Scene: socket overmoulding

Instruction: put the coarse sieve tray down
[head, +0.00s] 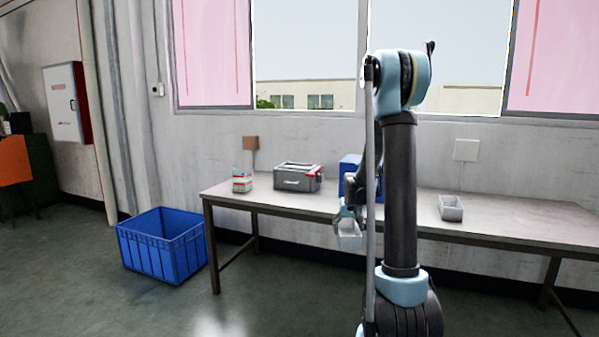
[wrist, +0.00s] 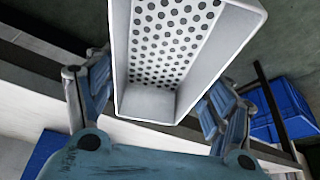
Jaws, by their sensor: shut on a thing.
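The coarse sieve tray (wrist: 188,45) is a whitish, deep rectangular tray with round holes in its floor. It fills the upper middle of the wrist view, its top cut off by the frame. My gripper (wrist: 160,85) is shut on it, with a blue finger on either side of the tray. In the head view my gripper (head: 349,212) holds the small pale tray (head: 348,229) in front of the table's front edge, left of my arm. The tray is partly hidden by the fingers there. The gap between tray and table cannot be judged exactly.
The long table (head: 500,217) carries a white-and-red container (head: 242,182), a grey toolbox (head: 298,178), a blue box (head: 349,168) partly behind my arm, and a small grey tray (head: 451,208). A blue crate (head: 160,248) stands on the floor. The table's right end is clear.

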